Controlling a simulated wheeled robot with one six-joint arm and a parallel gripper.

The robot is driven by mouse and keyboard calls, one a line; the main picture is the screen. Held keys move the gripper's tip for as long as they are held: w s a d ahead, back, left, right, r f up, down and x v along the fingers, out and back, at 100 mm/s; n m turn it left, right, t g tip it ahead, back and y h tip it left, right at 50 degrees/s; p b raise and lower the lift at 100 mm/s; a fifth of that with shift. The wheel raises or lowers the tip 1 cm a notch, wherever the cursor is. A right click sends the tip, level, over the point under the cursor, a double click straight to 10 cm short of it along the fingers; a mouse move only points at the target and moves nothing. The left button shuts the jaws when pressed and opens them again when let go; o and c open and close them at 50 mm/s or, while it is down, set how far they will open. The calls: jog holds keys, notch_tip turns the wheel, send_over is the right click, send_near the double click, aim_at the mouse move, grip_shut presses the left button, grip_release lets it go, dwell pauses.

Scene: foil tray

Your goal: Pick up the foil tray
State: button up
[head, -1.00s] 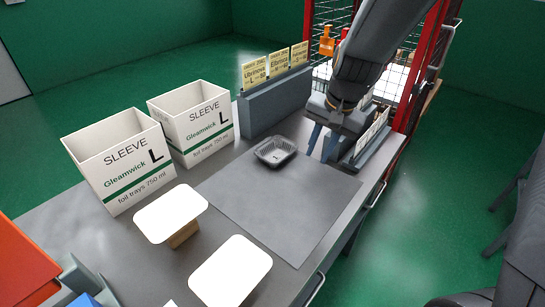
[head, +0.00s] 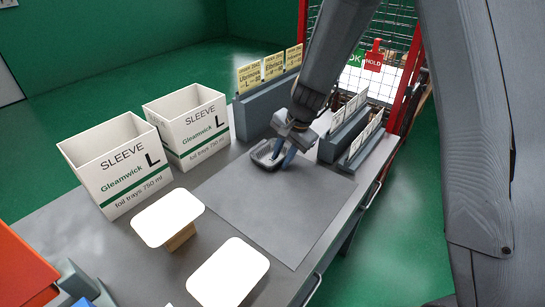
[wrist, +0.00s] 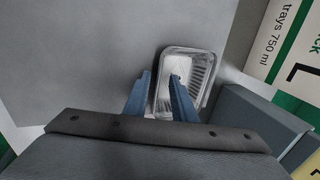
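The foil tray (head: 262,157) is a small, open, grey-silver tray sitting upright on the dark mat at the far end of the table. It also shows in the wrist view (wrist: 203,68), at the upper middle. My gripper (head: 283,159) is at the tray's right side in the head view, with its blue fingers pointing down. In the wrist view my gripper (wrist: 160,76) is open. One finger is outside the tray's left wall and the other overlaps the tray's inside, with the wall between them. I cannot tell whether either finger touches the tray.
Two white sleeve boxes (head: 118,170) (head: 190,130) stand to the left. A grey card rack (head: 262,105) stands behind the tray, and more racks (head: 345,140) stand to its right. Two white cards (head: 168,217) (head: 229,272) are in front. The mat (head: 280,215) is otherwise clear.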

jog(key=shift+f, duration=0.15)
grip_shut()
dwell(0.4)
